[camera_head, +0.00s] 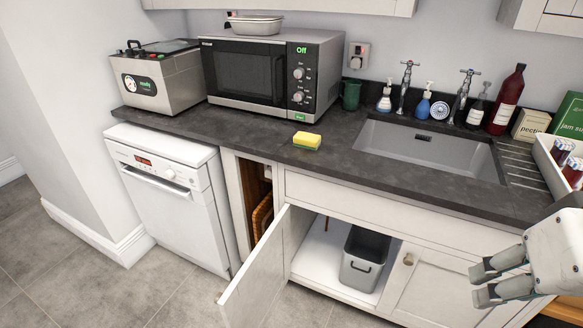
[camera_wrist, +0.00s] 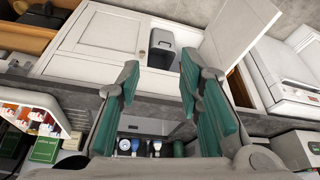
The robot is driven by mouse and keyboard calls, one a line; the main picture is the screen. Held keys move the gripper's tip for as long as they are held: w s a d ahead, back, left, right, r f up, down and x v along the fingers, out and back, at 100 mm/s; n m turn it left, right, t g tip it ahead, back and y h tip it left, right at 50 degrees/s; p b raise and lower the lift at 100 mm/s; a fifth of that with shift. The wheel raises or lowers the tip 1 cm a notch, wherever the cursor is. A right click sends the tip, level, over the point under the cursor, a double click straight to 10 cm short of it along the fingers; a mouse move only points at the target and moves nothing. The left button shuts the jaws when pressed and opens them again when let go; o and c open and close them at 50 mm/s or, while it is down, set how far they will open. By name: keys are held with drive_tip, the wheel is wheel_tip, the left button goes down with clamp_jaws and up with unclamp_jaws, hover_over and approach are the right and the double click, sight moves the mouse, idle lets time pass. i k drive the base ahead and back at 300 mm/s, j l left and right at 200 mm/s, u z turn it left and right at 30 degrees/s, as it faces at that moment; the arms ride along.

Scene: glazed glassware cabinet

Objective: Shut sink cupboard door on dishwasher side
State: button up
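The sink cupboard door on the dishwasher side (camera_head: 256,270) is white and stands open, swung outward, hinged beside the narrow open bay next to the dishwasher. In the wrist view the same door (camera_wrist: 238,32) shows open at the upper right. The white dishwasher (camera_head: 170,185) is to its left. My gripper (camera_head: 480,283) is at the lower right in the head view, in front of the other, shut sink cupboard door (camera_head: 432,287) and apart from the open door. In the wrist view my gripper (camera_wrist: 158,88) has its green-padded fingers spread with nothing between them.
A grey bin (camera_head: 364,262) stands inside the open cupboard. The dark worktop (camera_head: 330,165) holds a yellow sponge (camera_head: 307,140), a microwave (camera_head: 270,75) and several bottles by the sink (camera_head: 430,150). A white crate of jars (camera_head: 555,165) is at right. The tiled floor before the dishwasher is clear.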

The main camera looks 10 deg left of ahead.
sight(253, 296)
drive_tip(key=j+z, duration=0.15)
drive_tip(key=j, duration=0.75)
drive_tip(key=j+z, duration=0.15)
drive_tip(key=j, duration=0.75)
drive_tip(key=k+j+z, duration=0.15)
drive_tip(key=j, duration=0.75)
drive_tip(key=k+j, duration=0.55)
drive_tip(key=j, duration=0.25)
drive_tip(key=z, duration=0.05)
